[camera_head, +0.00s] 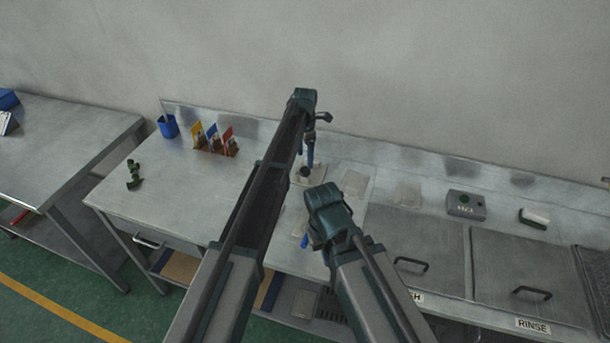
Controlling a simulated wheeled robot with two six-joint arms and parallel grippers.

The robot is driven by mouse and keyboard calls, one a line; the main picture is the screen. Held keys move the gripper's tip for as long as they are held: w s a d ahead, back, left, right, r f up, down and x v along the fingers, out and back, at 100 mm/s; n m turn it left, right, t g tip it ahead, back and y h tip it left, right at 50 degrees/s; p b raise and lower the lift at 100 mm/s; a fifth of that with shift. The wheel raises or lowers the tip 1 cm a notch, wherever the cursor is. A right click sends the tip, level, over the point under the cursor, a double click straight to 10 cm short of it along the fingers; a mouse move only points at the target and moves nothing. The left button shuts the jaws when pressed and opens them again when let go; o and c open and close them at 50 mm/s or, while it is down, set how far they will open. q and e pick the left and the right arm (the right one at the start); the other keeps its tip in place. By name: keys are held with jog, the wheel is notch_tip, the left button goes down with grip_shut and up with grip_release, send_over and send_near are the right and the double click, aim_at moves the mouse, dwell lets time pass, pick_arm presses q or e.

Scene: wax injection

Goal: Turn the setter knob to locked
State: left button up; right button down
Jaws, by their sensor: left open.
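A small dark knob (305,171), likely the setter knob, sits on a pale square plate (317,177) at the back middle of the steel bench. My left arm reaches across the bench, and its gripper (311,150) points down just above the knob. The left gripper is open. I cannot tell whether its fingers touch the knob or stand apart from it. Which way the knob is turned is too small to see. My right gripper (305,240) is lower in the picture, in front of the plate, with its jaws mostly hidden by its own wrist.
A blue cup (168,126) and several coloured cards (213,138) stand at the back left. A small dark green device (133,174) is at left.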

aim_at(305, 170)
pick_arm(q)
notch_tip(305, 170, down, 6)
jog(key=b, duration=0.5)
jog(key=shift+r, duration=0.1)
grip_shut()
